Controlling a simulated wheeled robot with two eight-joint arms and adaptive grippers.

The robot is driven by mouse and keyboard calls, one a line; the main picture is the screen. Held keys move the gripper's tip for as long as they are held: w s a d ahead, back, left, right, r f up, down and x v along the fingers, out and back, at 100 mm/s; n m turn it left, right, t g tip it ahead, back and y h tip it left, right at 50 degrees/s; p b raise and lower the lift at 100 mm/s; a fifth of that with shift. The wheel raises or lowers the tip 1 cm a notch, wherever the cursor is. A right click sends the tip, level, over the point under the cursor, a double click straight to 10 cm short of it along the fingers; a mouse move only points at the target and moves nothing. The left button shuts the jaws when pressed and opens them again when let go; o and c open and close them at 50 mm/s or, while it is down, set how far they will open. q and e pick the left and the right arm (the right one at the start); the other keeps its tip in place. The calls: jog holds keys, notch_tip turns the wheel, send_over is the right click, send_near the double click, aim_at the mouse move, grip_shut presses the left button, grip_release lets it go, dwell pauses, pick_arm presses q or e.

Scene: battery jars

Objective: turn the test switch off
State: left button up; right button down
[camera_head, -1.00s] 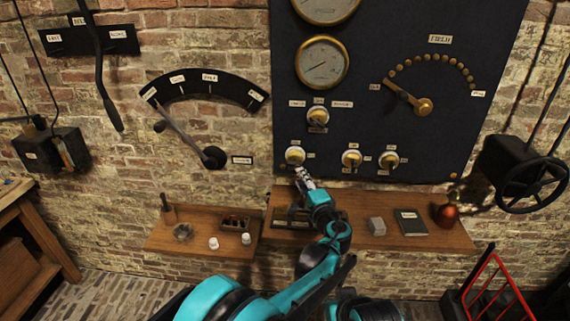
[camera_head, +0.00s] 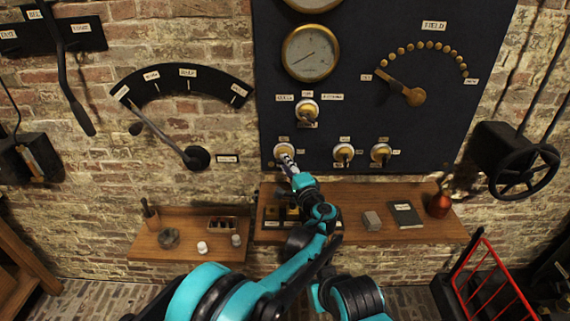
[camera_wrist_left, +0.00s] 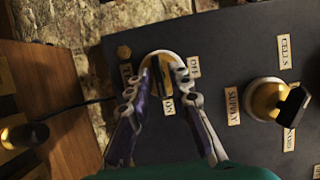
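The test switch (camera_head: 285,151) is a round brass knob with a dark handle at the lower left of the dark panel. It also shows in the left wrist view (camera_wrist_left: 160,62), with small labels around it that seem to read TEST, OFF and ON. My left gripper (camera_head: 288,162) is at this switch. In the left wrist view its two fingertips (camera_wrist_left: 165,73) are apart, one on each side of the dark handle, over the brass plate. I cannot tell whether they touch the handle. My right gripper is not in view.
Other knobs, one (camera_head: 306,110) above and two (camera_head: 343,153) (camera_head: 381,153) to the right, sit close by. A gauge (camera_head: 311,53) and a field dial lever (camera_head: 408,93) are higher. A wooden shelf (camera_head: 340,232) with small items is below the panel.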

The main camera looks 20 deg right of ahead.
pick_arm(q)
jog(key=shift+w, duration=0.1)
grip_shut()
jog(key=shift+n, duration=0.3)
jog(key=shift+a+r+n+g+h+p, duration=0.15)
jog(key=shift+n+g+h+p, duration=0.85)
jog(key=shift+n, duration=1.15)
jog(key=shift+a+n+g+h+p, duration=0.1)
jog(key=shift+n+g+h+p, duration=0.6)
jog(key=shift+n+p, duration=1)
jog(key=shift+a+r+n+g+h+p, duration=0.15)
jog(key=shift+n+g+h+p, duration=0.65)
jog(key=shift+n, duration=1.75)
jog(key=shift+f, duration=0.1)
jog(key=shift+o, duration=2.4)
grip_release()
jog(key=shift+w, duration=0.1)
